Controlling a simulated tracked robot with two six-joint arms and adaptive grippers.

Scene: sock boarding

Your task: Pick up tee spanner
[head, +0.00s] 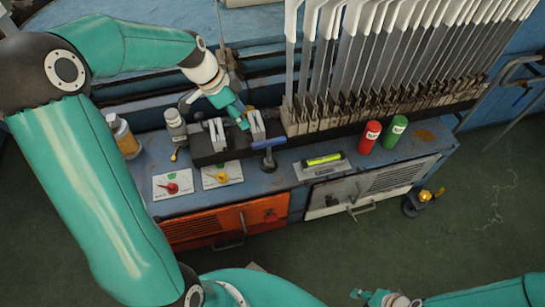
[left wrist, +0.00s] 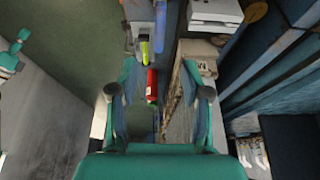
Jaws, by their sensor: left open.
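I cannot make out the spanner for certain there. My right gripper (head: 368,297) shows small at the bottom edge, partly cut off; its opening is unclear.
A rack of upright boards (head: 375,70) fills the right of the bench. Red (head: 369,137) and green (head: 395,131) cylinders stand before it. Bottles (head: 123,137) stand at left.

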